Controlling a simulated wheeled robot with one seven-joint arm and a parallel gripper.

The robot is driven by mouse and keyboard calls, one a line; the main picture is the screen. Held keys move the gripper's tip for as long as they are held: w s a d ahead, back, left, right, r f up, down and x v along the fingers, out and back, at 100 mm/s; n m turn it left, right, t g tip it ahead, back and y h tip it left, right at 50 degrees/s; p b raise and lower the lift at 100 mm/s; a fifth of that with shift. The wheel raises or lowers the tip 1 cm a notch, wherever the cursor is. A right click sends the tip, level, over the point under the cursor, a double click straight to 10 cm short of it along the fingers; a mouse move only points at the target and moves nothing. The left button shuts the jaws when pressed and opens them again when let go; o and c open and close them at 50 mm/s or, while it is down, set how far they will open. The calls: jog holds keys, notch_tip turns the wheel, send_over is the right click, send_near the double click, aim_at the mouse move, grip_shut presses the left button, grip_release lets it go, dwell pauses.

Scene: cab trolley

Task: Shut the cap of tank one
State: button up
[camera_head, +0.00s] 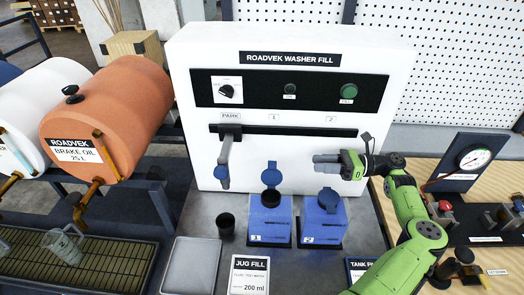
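Tank one (270,226) is a blue tank with a "1" label, standing on the grey deck in front of the white washer fill machine. Its round blue cap (272,174) stands raised above and behind the neck (270,200), which looks dark on top. My gripper (316,165) is to the right of the raised cap and apart from it, above tank two (322,226). Its grey fingers point left. They lie close together in this view, and I cannot tell whether there is a gap between them. Nothing is seen held.
Tank two's cap (329,197) appears down on its neck. The filling spout (226,155) hangs at PARK, left of tank one. A dark cup (227,225) stands left of tank one, near a grey tray (190,262). A pressure gauge (473,157) stands at right.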

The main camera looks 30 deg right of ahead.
aim_at(272, 163)
jog(key=x, duration=0.4)
jog(key=p+x, duration=0.1)
jog(key=x, duration=0.9)
jog(key=shift+s+a+r, duration=0.2)
jog(key=shift+s+a, duration=0.1)
jog(key=shift+s, duration=0.05)
jog(key=shift+w+a+f, duration=0.1)
jog(key=shift+w+a, duration=0.2)
jog(key=shift+w, duration=0.05)
grip_shut()
